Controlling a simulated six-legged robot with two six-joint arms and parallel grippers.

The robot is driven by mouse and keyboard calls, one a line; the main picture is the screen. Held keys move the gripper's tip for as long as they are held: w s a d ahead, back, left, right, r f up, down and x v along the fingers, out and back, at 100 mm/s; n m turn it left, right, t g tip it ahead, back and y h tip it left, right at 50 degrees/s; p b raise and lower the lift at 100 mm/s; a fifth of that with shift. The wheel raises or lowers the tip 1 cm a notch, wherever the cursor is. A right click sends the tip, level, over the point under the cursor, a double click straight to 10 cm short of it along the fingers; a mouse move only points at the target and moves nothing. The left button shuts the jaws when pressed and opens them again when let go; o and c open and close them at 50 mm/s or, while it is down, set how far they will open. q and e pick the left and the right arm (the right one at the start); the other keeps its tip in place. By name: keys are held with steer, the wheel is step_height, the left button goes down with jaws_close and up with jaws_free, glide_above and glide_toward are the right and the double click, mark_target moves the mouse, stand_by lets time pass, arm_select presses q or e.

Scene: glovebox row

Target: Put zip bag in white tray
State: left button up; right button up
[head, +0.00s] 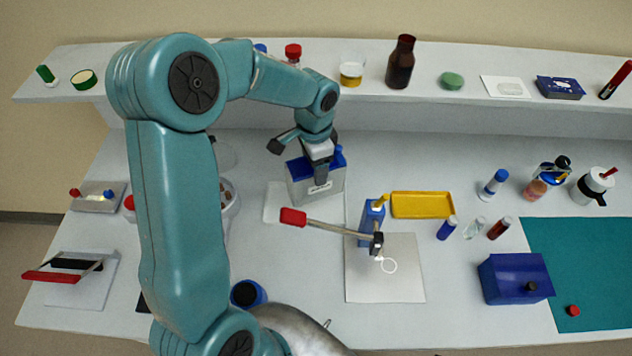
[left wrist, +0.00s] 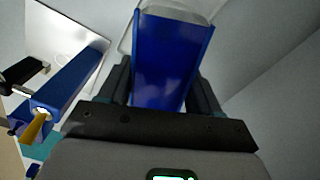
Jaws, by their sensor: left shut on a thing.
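My left gripper (head: 319,168) is shut on a clear, box-shaped thing with a blue top (head: 327,186). In the left wrist view its blue face (left wrist: 168,62) shows between my fingers (left wrist: 160,92). I cannot tell whether it is the zip bag. It is above or at a flat white rectangle (head: 273,207) on the bench; contact is unclear. A small white sheet or pouch (head: 505,87) with an oval outline lies on the shelf. I cannot tell which pale flat piece is the white tray. My right gripper is out of view.
A blue stand with a red-handled lever (head: 293,217) and a white square plate (head: 385,285) are near. A yellow tray (head: 422,205), small bottles (head: 493,185) and a blue box (head: 513,277) stand to the right. A red-handled device (head: 70,266) is far left.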

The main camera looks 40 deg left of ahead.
arm_select(q)
steer(key=shift+d+f+b, duration=0.25)
steer(key=shift+f+b, duration=0.1)
steer(key=shift+f, duration=0.6)
steer(key=f+b, duration=0.3)
steer(key=f, duration=0.1)
steer(key=shift+w+a, duration=0.1)
steer(key=shift+a, duration=0.2)
steer(key=shift+d+f, duration=0.1)
steer(key=shift+f, duration=0.05)
steer(key=shift+d, duration=0.1)
steer(key=shift+f, duration=0.1)
steer(key=o, duration=1.5)
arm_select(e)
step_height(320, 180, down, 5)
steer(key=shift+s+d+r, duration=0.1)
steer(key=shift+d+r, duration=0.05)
